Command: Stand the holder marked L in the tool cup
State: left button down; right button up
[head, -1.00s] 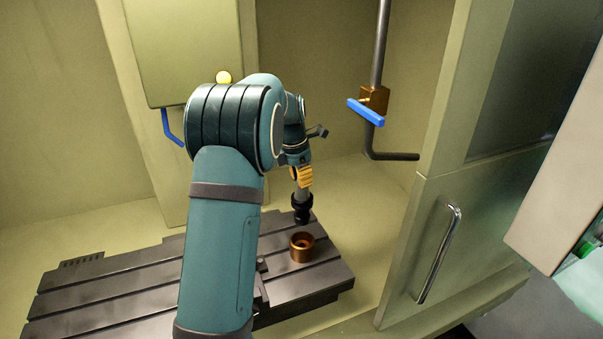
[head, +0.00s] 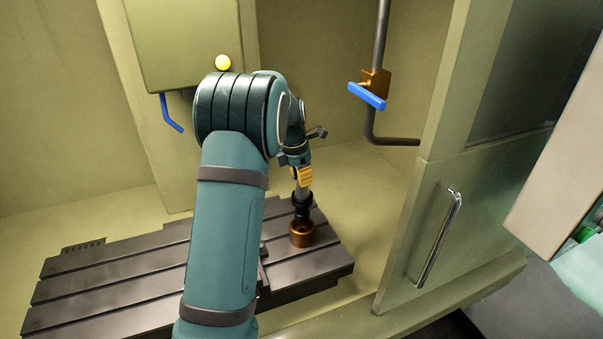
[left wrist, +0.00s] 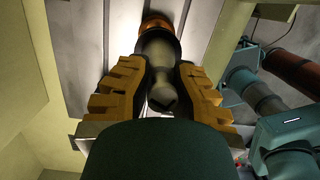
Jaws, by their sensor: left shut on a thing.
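My left gripper (head: 303,177) has its yellow jaws shut on a tool holder (head: 303,203) with a grey upper part and a black collar. In the head view the holder hangs upright, its lower end at the mouth of the copper-coloured tool cup (head: 302,236). I cannot tell how deep it sits in the cup. In the left wrist view the jaws (left wrist: 163,95) grip the holder (left wrist: 160,58) from both sides, and the cup's orange rim (left wrist: 156,20) shows beyond it. No L mark is readable. My right gripper is not in view.
The cup stands on a dark slotted table (head: 110,285) inside a pale green machine enclosure. A pipe with a blue-handled valve (head: 367,95) hangs at the back right. A door with a metal handle (head: 438,238) stands to the right.

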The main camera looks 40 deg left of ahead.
aim_at(302, 193)
pick_arm(q)
jog(key=shift+f+b, duration=0.85)
jog(key=shift+f, duration=1.8)
jog(key=shift+f+p, duration=0.25)
jog(key=shift+p, duration=0.2)
jog(key=c, duration=1.4)
grip_release()
jog(key=shift+s, duration=0.1)
jog(key=o, duration=0.7)
